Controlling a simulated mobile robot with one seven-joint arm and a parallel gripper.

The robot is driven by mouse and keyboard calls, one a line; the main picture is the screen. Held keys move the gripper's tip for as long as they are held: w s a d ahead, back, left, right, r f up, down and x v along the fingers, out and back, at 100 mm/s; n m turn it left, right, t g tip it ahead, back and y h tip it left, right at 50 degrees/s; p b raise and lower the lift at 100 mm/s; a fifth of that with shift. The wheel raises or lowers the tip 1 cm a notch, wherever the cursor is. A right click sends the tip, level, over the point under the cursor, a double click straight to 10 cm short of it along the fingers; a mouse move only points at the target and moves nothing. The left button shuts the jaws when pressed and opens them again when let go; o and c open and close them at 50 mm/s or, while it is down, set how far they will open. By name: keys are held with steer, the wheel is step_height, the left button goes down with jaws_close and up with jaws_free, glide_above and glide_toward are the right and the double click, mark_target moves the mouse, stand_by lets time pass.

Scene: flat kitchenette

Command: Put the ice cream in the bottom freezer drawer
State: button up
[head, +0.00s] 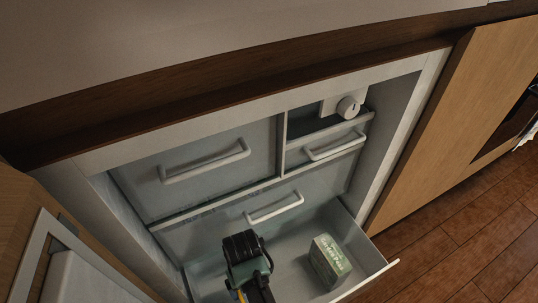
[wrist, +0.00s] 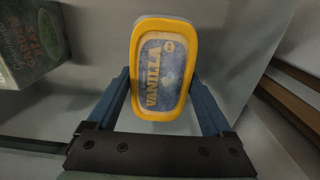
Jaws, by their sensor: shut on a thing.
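The ice cream (wrist: 163,72) is a tub with a yellow rim and a blue label reading VANILLA. In the wrist view it sits between the two blue fingers of my gripper (wrist: 160,88), which is shut on it. In the head view my gripper (head: 244,258) is over the left part of the pulled-out bottom freezer drawer (head: 288,268); the tub is hidden there behind the gripper. Whether the tub touches the drawer floor I cannot tell.
A green and white box (head: 330,260) stands in the right part of the drawer; it also shows at the wrist view's left edge (wrist: 32,40). Closed compartments with white handles (head: 205,160) lie above. An open wooden door (head: 60,235) is at left.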

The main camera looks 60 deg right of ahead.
step_height(320, 180, down, 10)
steer(key=b, duration=0.6)
steer(key=shift+r, duration=0.35)
steer(key=o, duration=1.4)
step_height(320, 180, up, 12)
steer(key=p, duration=0.7)
